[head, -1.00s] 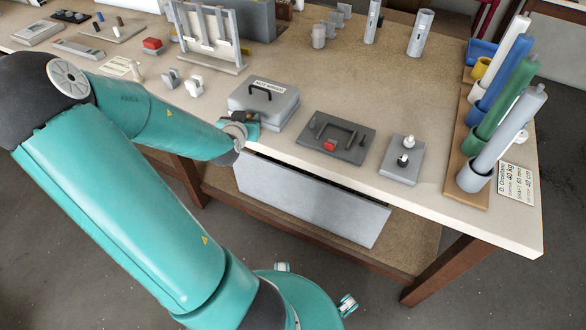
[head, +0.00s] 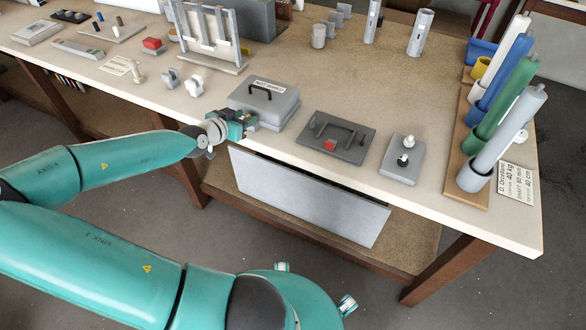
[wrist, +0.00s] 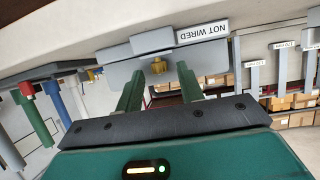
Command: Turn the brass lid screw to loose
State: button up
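The grey box (head: 262,105) with a black handle and a "NOT WIRED" label (head: 269,86) sits near the table's front edge. In the wrist view the box (wrist: 117,52) appears upside down, with its label (wrist: 204,31) beside the brass screw (wrist: 158,66). The screw is hidden in the head view. My gripper (head: 248,121) is at the front left of the box. In the wrist view my gripper (wrist: 160,76) is open, its two green fingers to either side of the screw. I cannot tell whether either finger touches it.
A dark plate with a red block (head: 330,145) and a grey block with knobs (head: 402,160) lie right of the box. A rack of coloured tubes (head: 490,110) stands at the right end. White clips (head: 194,85) and a frame (head: 212,45) stand to the left and behind.

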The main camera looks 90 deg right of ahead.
jog(key=shift+w+d+m+g+y, duration=0.1)
jog(key=shift+m+g+y, duration=0.15)
jog(key=shift+m+g, duration=0.3)
jog(key=shift+w+d+m+g+y, duration=0.1)
jog(key=shift+m+g+y, duration=0.15)
jog(key=shift+m+g, duration=0.25)
